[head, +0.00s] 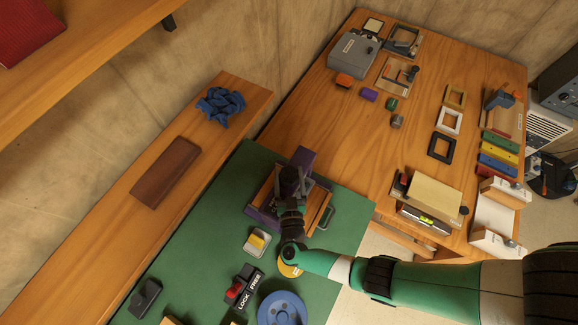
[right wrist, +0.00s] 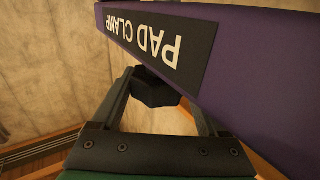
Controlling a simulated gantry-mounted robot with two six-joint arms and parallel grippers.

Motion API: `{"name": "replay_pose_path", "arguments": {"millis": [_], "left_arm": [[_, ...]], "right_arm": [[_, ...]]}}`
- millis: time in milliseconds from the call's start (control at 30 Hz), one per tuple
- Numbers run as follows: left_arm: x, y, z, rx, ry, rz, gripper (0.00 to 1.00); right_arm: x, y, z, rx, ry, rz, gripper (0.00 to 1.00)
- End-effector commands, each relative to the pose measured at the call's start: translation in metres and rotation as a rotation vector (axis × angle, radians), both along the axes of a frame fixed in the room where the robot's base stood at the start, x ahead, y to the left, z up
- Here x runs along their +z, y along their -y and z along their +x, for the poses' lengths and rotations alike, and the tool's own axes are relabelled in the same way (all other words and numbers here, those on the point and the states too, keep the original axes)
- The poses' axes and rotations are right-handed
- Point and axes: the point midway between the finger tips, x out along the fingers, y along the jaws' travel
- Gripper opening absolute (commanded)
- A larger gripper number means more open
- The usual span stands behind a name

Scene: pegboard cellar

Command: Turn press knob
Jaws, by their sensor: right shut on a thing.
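The purple press (head: 306,157) stands on the green mat in the head view, with a wooden part and a dark handle at its right side. In the right wrist view its purple beam (right wrist: 230,60) carries a black "PAD CLAMP" label and fills the upper right. The black press knob (right wrist: 155,90) shows below the beam, between my fingers. My right gripper (head: 291,178) reaches over the press and is shut on the knob; it also shows in the right wrist view (right wrist: 158,84). The beam hides part of the right finger. In the head view the gripper covers the knob. My left gripper is not in view.
The green mat (head: 205,228) also holds a blue disc (head: 282,308), a LOCK/FREE switch block (head: 242,288) and a small tray with a yellow piece (head: 257,241). The right-hand table (head: 330,115) holds frames and fixtures.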

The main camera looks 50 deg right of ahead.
Motion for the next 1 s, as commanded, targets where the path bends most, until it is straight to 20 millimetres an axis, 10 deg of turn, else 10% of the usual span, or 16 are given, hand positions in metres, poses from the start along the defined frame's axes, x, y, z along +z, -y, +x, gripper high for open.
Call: {"name": "replay_pose_path", "arguments": {"millis": [867,900,1000], "left_arm": [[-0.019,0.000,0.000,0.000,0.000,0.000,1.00],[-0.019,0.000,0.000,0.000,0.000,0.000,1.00],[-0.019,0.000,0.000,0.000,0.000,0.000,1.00]], "right_arm": [[-0.002,0.001,-0.001,-0.182,-0.007,0.003,0.21],[-0.002,0.001,-0.001,-0.182,-0.008,0.003,0.80],[-0.002,0.001,-0.001,-0.182,-0.006,0.003,0.98]]}}
